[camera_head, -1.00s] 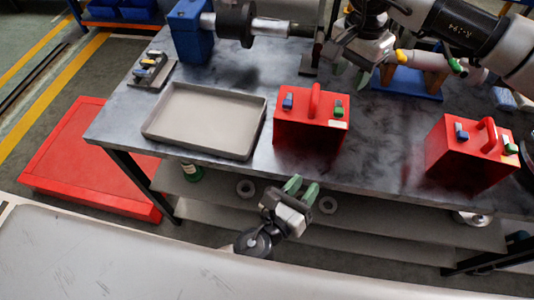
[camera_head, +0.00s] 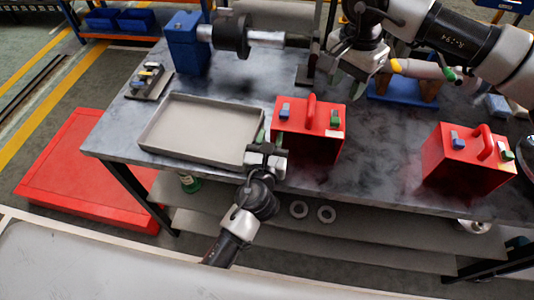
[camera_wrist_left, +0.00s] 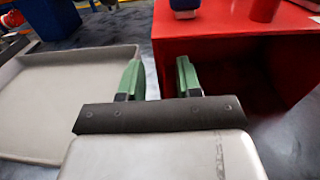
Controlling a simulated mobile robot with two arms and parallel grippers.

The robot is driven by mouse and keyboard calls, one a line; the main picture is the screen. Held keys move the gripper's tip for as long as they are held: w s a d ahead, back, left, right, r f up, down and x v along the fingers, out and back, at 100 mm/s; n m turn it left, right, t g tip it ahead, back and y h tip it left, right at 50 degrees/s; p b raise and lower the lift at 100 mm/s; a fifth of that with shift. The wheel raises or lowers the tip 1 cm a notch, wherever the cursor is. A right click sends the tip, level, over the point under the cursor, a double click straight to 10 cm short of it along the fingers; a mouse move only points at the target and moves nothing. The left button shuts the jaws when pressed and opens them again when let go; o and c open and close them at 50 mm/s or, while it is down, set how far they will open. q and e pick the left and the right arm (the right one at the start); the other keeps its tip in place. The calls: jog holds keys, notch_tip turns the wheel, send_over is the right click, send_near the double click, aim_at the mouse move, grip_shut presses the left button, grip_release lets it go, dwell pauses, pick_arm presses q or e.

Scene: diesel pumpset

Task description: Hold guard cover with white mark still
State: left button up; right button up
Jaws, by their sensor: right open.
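A red guard cover (camera_head: 308,130) with a handle on top, a blue and a green block, and a pale mark near its right top edge stands on the table. A second red cover (camera_head: 466,158) with a handle stands further right; a small pale patch shows by its green block. My left gripper (camera_head: 268,138) is open at the near left side of the first cover, which fills the right of the left wrist view (camera_wrist_left: 230,55). Its green fingers are apart with nothing visibly held. My right gripper (camera_head: 346,80) is open above the table, behind the first cover.
A grey tray (camera_head: 200,154) lies just left of my left gripper. A blue machine with a shaft (camera_head: 188,42) and a blue stand (camera_head: 402,98) are at the back. Clear tabletop (camera_head: 385,150) lies between the covers.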

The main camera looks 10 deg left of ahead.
pick_arm(q)
jog(key=shift+w, duration=1.5)
grip_shut()
jog(key=shift+c, duration=1.2)
grip_release()
jog(key=shift+c, duration=0.3)
grip_shut()
